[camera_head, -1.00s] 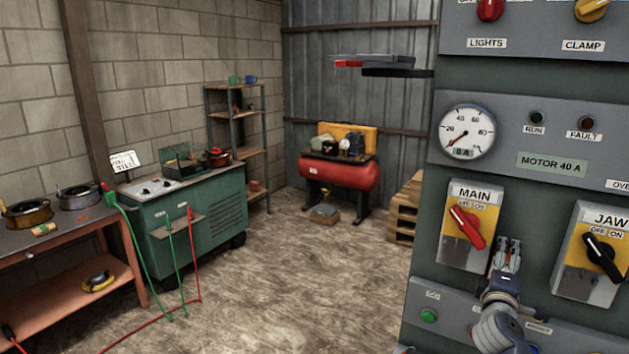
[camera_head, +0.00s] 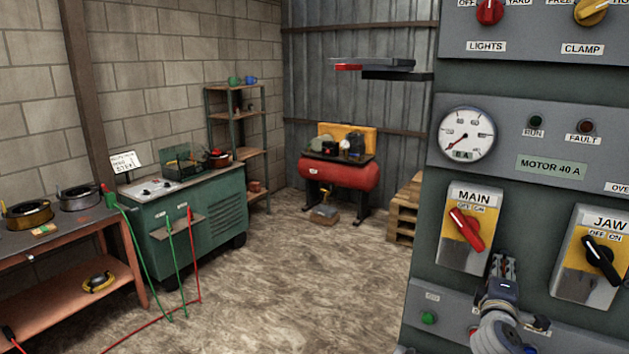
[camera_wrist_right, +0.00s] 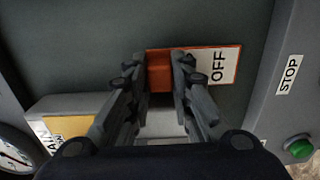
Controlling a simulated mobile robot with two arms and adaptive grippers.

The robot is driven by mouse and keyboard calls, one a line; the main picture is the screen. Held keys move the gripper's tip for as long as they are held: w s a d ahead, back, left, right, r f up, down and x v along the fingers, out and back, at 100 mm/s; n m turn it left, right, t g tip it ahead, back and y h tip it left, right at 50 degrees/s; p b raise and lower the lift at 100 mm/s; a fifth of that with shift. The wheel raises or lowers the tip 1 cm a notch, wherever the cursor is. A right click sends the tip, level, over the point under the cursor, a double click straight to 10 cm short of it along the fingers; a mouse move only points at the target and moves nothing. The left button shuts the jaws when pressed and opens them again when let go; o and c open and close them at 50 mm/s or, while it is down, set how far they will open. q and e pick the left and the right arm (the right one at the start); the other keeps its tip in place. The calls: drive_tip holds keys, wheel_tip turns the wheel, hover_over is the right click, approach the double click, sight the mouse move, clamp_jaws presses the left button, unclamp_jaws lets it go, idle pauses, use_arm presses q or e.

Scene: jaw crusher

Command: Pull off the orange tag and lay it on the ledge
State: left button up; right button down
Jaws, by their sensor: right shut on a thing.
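My right gripper (camera_head: 503,265) is in front of the panel, between and below the MAIN switch (camera_head: 467,232) and the JAW switch (camera_head: 592,255). My left gripper is not in view. I cannot tell for sure which surface is the ledge.
A dark flat piece with a red end (camera_head: 375,67) juts out left of the panel. A green button (camera_head: 428,318) sits on the lower panel strip, beside a STOP label (camera_wrist_right: 289,74) in the wrist view. A green cart (camera_head: 195,220) and workbench (camera_head: 75,240) stand left.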

drive_tip(key=shift+p+v, duration=0.65)
drive_tip(key=shift+v, duration=1.55)
